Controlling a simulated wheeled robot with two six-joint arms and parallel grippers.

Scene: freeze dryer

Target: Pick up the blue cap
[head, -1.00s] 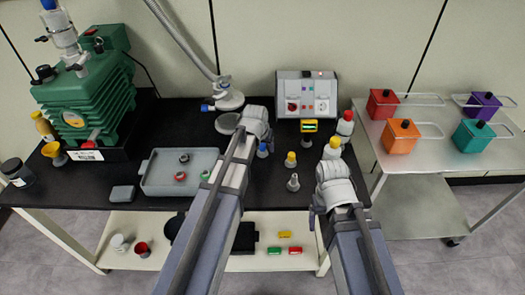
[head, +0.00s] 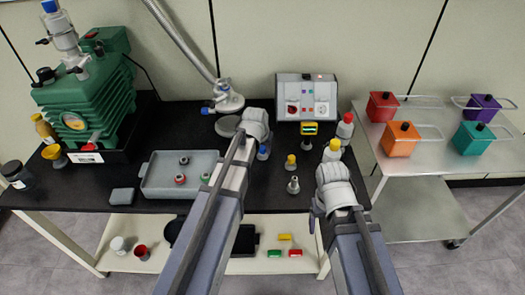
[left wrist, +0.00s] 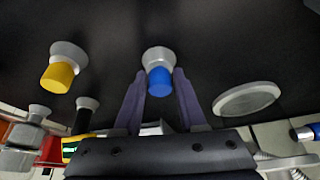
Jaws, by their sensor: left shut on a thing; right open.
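The blue cap (head: 263,150) sits on a small grey-white vial standing on the black bench, just right of my left wrist. In the left wrist view the blue cap (left wrist: 160,80) is between the two purple fingers of my left gripper (left wrist: 160,76), which is shut on it. The pale base of the vial shows beyond the cap. In the head view the left fingertips are mostly hidden behind the wrist. My right gripper (head: 316,212) is open and empty, near the front right edge of the bench.
A yellow-capped vial (head: 291,162) and a bare grey vial (head: 293,186) stand to the right. Yellow-capped (head: 332,150) and red-capped (head: 346,126) bottles stand beyond. A grey tray (head: 153,180) lies to the left, and a round grey disc (head: 228,126) lies behind my left gripper.

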